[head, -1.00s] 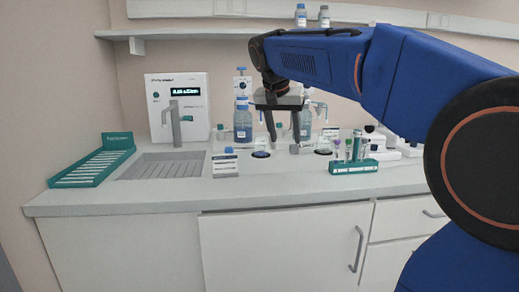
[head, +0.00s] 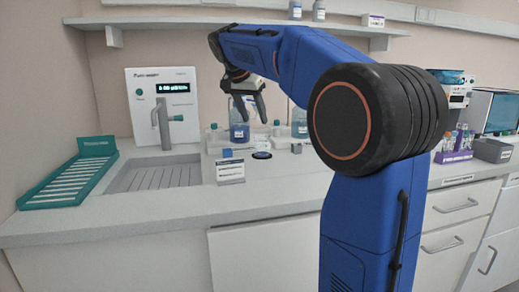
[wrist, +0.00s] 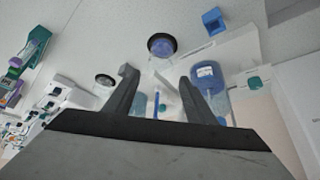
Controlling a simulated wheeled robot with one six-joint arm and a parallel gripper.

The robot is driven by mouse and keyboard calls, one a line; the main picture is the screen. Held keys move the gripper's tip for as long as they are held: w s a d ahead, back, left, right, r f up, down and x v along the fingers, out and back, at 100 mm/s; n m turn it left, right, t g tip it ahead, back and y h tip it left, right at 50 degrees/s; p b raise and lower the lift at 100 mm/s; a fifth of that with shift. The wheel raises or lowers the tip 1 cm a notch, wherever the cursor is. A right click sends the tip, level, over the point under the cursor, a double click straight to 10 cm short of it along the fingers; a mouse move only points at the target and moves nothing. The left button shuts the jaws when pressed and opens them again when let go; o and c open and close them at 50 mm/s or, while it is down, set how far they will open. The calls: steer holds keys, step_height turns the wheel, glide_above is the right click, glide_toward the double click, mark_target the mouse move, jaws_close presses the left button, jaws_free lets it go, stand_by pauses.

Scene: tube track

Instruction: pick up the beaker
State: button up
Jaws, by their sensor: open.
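My gripper (head: 248,114) is open and empty above the back part of the counter. In the wrist view its two fingers (wrist: 155,76) are spread, with bare counter and clear, pale shapes between and beyond them. I cannot clearly pick out a beaker in either view; my arm hides part of the counter in the head view. A bottle with blue liquid (head: 239,133) stands behind the gripper, and a blue labelled bottle (wrist: 207,78) shows beside the right finger in the wrist view.
A sink basin (head: 154,178), green tray (head: 72,175) and white dispenser (head: 164,100) are at the left. A small labelled box (head: 230,171) sits near the disc. A shelf (head: 170,23) hangs above. The counter front (head: 265,202) is clear.

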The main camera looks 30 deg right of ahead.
mark_target(262, 144)
steer(key=x, duration=0.8)
steer(key=shift+f, duration=0.2)
steer(key=shift+a+x, duration=0.1)
steer(key=shift+x, duration=1.2)
steer(key=shift+a+x, duration=0.15)
steer(key=shift+x, duration=1.2)
steer(key=shift+s+f, duration=0.1)
steer(key=shift+f, duration=0.05)
steer(key=c, duration=0.7)
